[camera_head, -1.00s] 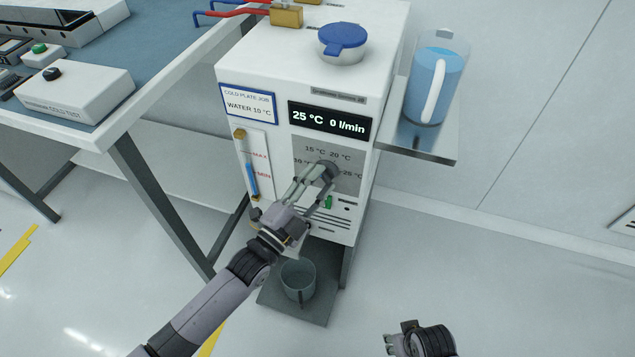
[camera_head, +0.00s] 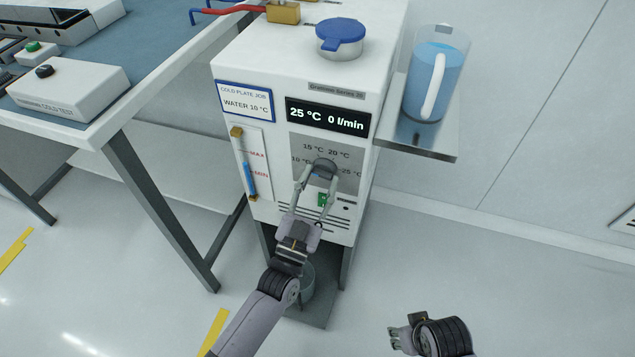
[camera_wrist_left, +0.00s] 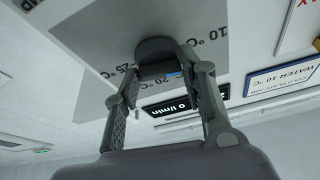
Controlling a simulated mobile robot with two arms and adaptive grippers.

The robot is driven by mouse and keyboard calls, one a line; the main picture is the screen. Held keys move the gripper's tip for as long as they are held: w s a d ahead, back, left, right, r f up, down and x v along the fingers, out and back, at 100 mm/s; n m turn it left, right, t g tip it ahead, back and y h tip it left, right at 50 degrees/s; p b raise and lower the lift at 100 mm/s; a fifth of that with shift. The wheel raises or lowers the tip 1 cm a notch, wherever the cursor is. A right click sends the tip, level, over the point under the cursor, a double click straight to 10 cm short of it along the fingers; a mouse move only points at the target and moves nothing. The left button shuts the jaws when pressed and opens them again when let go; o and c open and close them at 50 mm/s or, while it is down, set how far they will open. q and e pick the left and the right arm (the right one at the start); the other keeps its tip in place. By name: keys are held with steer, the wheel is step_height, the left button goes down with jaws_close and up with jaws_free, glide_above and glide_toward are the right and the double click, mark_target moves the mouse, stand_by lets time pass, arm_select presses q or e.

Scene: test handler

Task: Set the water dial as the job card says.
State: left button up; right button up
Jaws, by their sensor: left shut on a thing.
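The water dial (camera_head: 325,166) is a dark round knob on the grey panel of the white chiller, with marks from 10 °C to 25 °C around it. My left gripper (camera_head: 319,182) is shut on the dial from below. In the left wrist view the dial (camera_wrist_left: 155,48) sits between both fingertips; where its pointer aims is not clear. The job card (camera_head: 246,101) reads WATER 10 °C. The display (camera_head: 327,117) reads 25 °C and 0 l/min. My right gripper (camera_head: 394,339) hangs low over the floor, away from the chiller; its opening is unclear.
A green switch (camera_head: 322,199) sits just below the dial, close to my left fingers. A level gauge (camera_head: 248,165) is at the panel's left. A water jug (camera_head: 435,85) stands on the right side shelf (camera_head: 415,140). A blue-capped filler (camera_head: 342,38) is on top.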

arm_select(q)
steer(key=shift+d+f+n+y, duration=0.1)
steer(key=shift+n+y, duration=0.5)
steer(key=shift+n, duration=0.7)
steer(key=shift+n+t, duration=0.3)
arm_select(e)
steer(key=shift+s+f, duration=0.2)
steer(key=shift+f, duration=0.15)
arm_select(q)
steer(key=o, duration=1.2)
steer(key=shift+c, duration=0.2)
arm_select(e)
steer(key=shift+w+r, duration=0.15)
steer(key=shift+w, duration=0.05)
steer(key=shift+w, duration=0.1)
arm_select(q)
steer(key=v, duration=1.2)
